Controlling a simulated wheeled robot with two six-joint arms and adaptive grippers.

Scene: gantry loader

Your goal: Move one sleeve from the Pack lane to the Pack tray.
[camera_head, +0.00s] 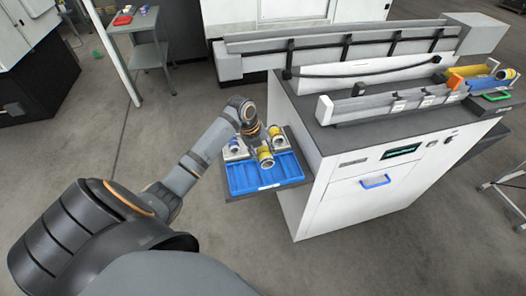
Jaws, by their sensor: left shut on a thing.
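My left gripper (261,146) is shut on a yellow sleeve with a pale end (265,157), held above the back part of a blue compartmented tray (240,186). The tray sits on a dark shelf at the left side of the white machine. Another yellow sleeve (278,138) and a pale sleeve with a blue end (236,143) are behind the tray, on light holders. The gripper's fingers are small and partly hidden by the wrist. I cannot read any Pack label. My right gripper is not in view.
The white machine (350,200) carries long grey rails (390,102) on top. Blue and yellow sleeves (475,82) lie at their right end, near a green-edged tray (492,97). A side table (140,20) stands at the back left.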

